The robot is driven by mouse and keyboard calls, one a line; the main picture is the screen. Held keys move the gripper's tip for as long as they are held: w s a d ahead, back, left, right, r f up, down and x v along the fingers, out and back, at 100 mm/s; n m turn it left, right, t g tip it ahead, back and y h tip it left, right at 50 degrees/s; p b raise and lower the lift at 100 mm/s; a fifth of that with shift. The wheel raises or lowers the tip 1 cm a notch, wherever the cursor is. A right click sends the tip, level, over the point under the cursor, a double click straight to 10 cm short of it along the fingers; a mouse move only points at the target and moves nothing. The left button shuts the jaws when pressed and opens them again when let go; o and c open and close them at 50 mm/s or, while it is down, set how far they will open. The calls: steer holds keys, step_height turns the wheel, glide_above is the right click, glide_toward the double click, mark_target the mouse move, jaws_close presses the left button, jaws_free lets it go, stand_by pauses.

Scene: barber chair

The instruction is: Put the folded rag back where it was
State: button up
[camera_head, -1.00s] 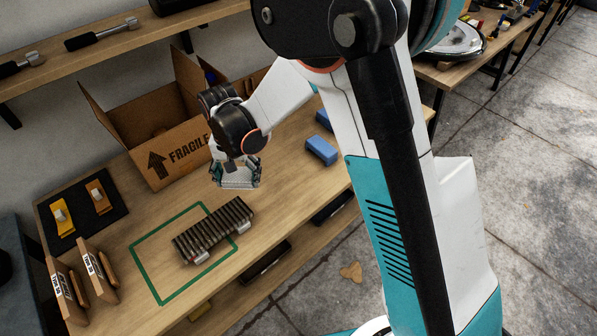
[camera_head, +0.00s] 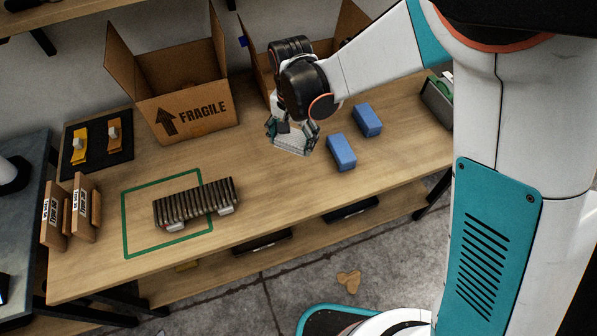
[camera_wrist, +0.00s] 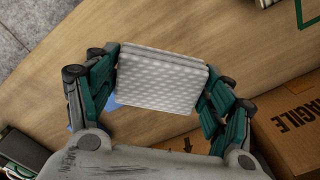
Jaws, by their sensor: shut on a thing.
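The folded rag (camera_head: 292,147) is a pale, dimpled flat pad. My gripper (camera_head: 293,136) is shut on it and holds it above the wooden workbench (camera_head: 265,190), left of two blue blocks. In the wrist view the rag (camera_wrist: 162,80) sits between the two dark green fingers of my gripper (camera_wrist: 160,88), gripped by its sides, its broad face toward the camera. It hides part of the bench and most of a blue thing behind it.
The blue blocks (camera_head: 341,152) and (camera_head: 367,120) lie right of my gripper. A cardboard box marked FRAGILE (camera_head: 190,110) stands left, another open box (camera_head: 258,72) behind. A dark ribbed object (camera_head: 197,203) lies partly across a green outline (camera_head: 125,225). The bench between is clear.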

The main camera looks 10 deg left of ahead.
mark_target(293, 148)
step_height(293, 148, down, 16)
steer(key=b, duration=0.5)
steer(key=shift+f, duration=0.2)
steer(key=o, duration=1)
step_height(293, 148, up, 12)
steer(key=p, duration=0.4)
steer(key=shift+r+p, duration=0.15)
steer(key=shift+p, duration=0.25)
